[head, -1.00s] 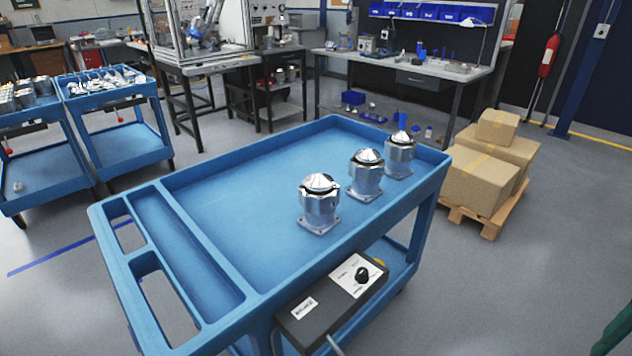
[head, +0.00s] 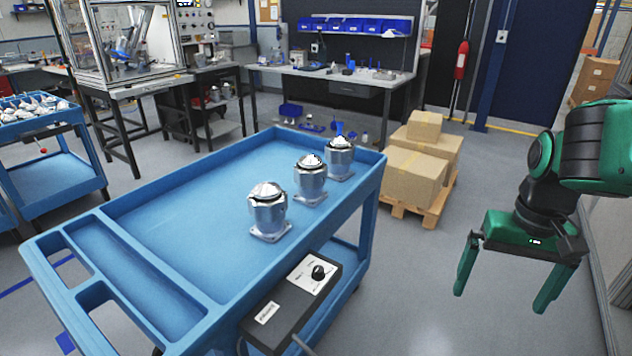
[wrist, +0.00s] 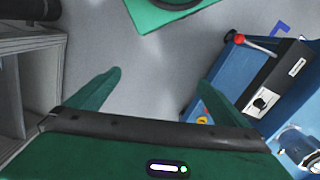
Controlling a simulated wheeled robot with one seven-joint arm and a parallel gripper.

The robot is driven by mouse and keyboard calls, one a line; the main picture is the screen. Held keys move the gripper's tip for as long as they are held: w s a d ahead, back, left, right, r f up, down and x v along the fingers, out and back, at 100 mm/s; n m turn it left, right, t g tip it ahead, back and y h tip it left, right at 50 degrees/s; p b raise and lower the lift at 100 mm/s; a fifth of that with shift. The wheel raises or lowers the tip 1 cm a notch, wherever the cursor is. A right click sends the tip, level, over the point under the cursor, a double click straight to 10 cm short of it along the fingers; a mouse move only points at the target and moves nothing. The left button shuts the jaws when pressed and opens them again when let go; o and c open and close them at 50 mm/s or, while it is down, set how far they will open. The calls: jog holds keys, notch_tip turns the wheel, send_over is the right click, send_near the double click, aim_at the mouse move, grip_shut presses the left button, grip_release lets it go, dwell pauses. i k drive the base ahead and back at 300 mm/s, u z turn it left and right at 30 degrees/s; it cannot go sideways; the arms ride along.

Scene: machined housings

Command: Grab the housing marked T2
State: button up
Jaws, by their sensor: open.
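Three metal housings stand upright in a row on the blue cart (head: 180,215) in the head view. The near housing (head: 268,212) is lowest in the picture, the middle housing (head: 309,180) is behind it to the right, and the far housing (head: 340,158) is farthest back. No T2 mark is readable on any of them. My green gripper (head: 503,292) is open and empty, to the right of the cart and apart from the housings. In the wrist view my gripper's fingers (wrist: 155,98) point over bare floor, and part of a housing (wrist: 298,148) shows at the right edge.
A control box (head: 292,300) with a knob is fixed to the cart's near side. Cardboard boxes (head: 415,170) stand on a pallet beyond the cart. A workbench (head: 345,80) stands at the back. The cart top left of the housings is clear.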

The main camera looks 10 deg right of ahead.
aim_at(310, 174)
jog(key=z, duration=1.15)
jog(key=i, duration=1.75)
jog(key=u, duration=2.55)
